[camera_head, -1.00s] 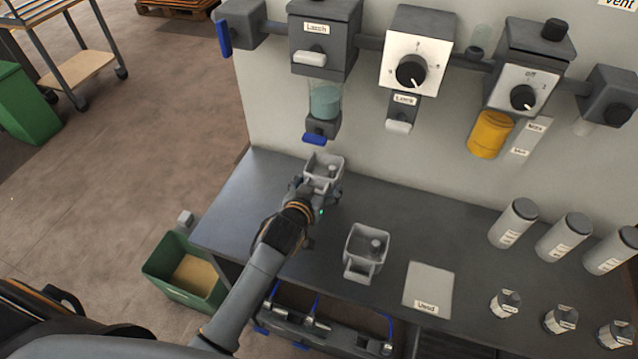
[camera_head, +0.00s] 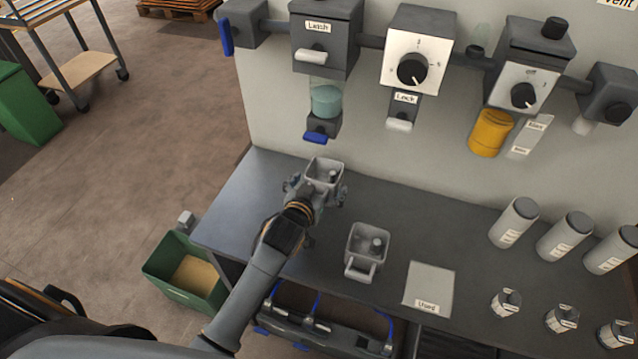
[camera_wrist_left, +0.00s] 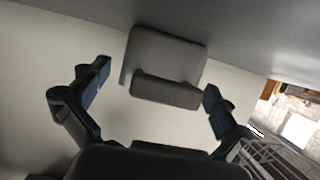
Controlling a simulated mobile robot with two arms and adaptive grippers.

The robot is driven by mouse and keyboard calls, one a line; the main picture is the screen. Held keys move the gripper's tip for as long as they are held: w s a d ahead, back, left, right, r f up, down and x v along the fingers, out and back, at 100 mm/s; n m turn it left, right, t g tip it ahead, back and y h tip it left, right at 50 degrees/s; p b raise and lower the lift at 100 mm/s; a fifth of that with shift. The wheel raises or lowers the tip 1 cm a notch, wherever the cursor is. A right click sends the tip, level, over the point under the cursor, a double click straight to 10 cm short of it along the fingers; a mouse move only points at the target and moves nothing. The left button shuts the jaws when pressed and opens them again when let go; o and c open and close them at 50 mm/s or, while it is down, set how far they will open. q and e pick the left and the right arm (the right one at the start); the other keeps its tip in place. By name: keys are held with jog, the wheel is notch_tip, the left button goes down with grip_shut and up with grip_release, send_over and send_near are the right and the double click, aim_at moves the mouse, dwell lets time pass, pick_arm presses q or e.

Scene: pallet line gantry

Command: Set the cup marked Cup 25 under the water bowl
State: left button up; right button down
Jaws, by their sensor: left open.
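A grey square cup (camera_head: 324,168) stands on the bench below the water bowl (camera_head: 326,100), a clear vessel with blue-green liquid and a blue-handled valve under it. My left gripper (camera_head: 316,187) is open at the near side of this cup, its fingers spread to either side. In the left wrist view the cup (camera_wrist_left: 165,58) shows with its handle between the open fingers (camera_wrist_left: 150,90), apart from both. A second grey cup (camera_head: 367,246) stands on the bench to the right. I cannot read a number on either cup. My right gripper is not in view.
A white plate marked Used (camera_head: 430,288) lies right of the second cup. Several grey cylinders (camera_head: 513,222) and small labelled jars (camera_head: 506,302) stand at the bench's right. A green bin (camera_head: 187,272) is on the floor at left. The bench's left end (camera_head: 235,205) is clear.

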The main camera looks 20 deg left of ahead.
pick_arm(q)
jog(key=shift+s+f+p, duration=0.2)
jog(key=shift+f+p, duration=0.1)
jog(key=shift+f, duration=0.15)
jog(key=shift+s+r+g, duration=0.1)
jog(key=shift+s+g, duration=0.2)
jog(key=shift+s, duration=0.05)
jog(key=v, duration=1)
jog(key=shift+r+b, duration=0.25)
jog(key=shift+b, duration=0.05)
jog(key=shift+s+r, duration=0.35)
jog(key=shift+s, duration=0.1)
jog(key=shift+f, duration=0.1)
